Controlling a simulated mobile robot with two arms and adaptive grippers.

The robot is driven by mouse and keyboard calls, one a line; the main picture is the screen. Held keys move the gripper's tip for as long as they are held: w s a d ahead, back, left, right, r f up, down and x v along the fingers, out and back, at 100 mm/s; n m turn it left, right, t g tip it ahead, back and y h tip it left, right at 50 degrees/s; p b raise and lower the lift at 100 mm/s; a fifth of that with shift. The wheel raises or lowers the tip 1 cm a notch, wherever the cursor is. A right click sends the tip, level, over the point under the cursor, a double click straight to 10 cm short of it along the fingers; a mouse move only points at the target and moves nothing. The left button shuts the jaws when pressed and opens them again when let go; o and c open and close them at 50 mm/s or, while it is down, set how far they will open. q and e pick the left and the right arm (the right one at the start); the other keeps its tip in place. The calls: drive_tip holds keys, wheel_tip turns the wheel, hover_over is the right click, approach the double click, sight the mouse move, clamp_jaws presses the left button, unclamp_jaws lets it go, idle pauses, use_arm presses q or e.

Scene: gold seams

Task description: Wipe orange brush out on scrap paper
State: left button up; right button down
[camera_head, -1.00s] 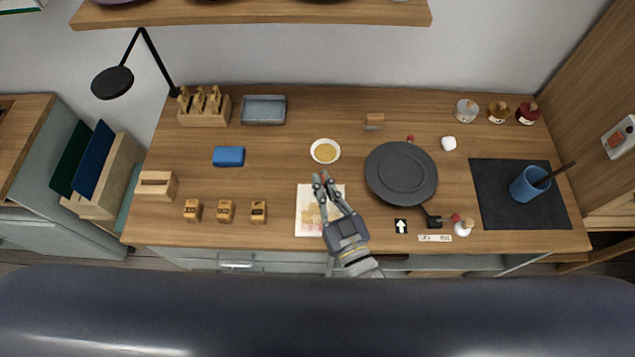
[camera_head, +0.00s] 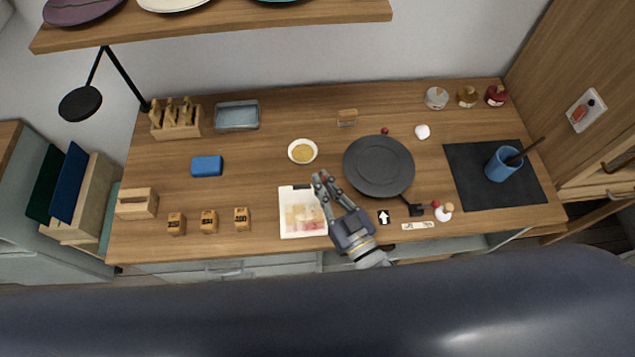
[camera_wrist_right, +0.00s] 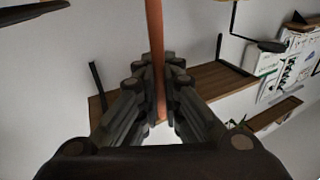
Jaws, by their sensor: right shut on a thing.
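The scrap paper (camera_head: 290,226) lies flat near the table's front edge, with yellow and reddish smears on it. My right gripper (camera_head: 322,181) is over the paper's upper right side in the head view. It is shut on a thin orange-brown stick, which looks like the brush (camera_wrist_right: 156,50), seen between the fingers in the right wrist view. The brush's bristle end cannot be made out, nor whether it touches the paper. A small dark piece shows at the paper's top edge; I cannot tell what it is. My left gripper is not in view.
A dark round plate (camera_head: 379,167) is just right of the gripper. A bowl of gold powder (camera_head: 302,151) stands behind the paper. Several small wooden blocks (camera_head: 209,221) stand to the left. A blue cup (camera_head: 503,164) stands on a black mat (camera_head: 470,193) at right.

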sight(324, 176)
drive_tip(key=shift+r+p, duration=0.9)
drive_tip(key=shift+r, duration=0.55)
drive_tip(key=shift+a+r, duration=0.1)
drive_tip(key=shift+r, duration=1.5)
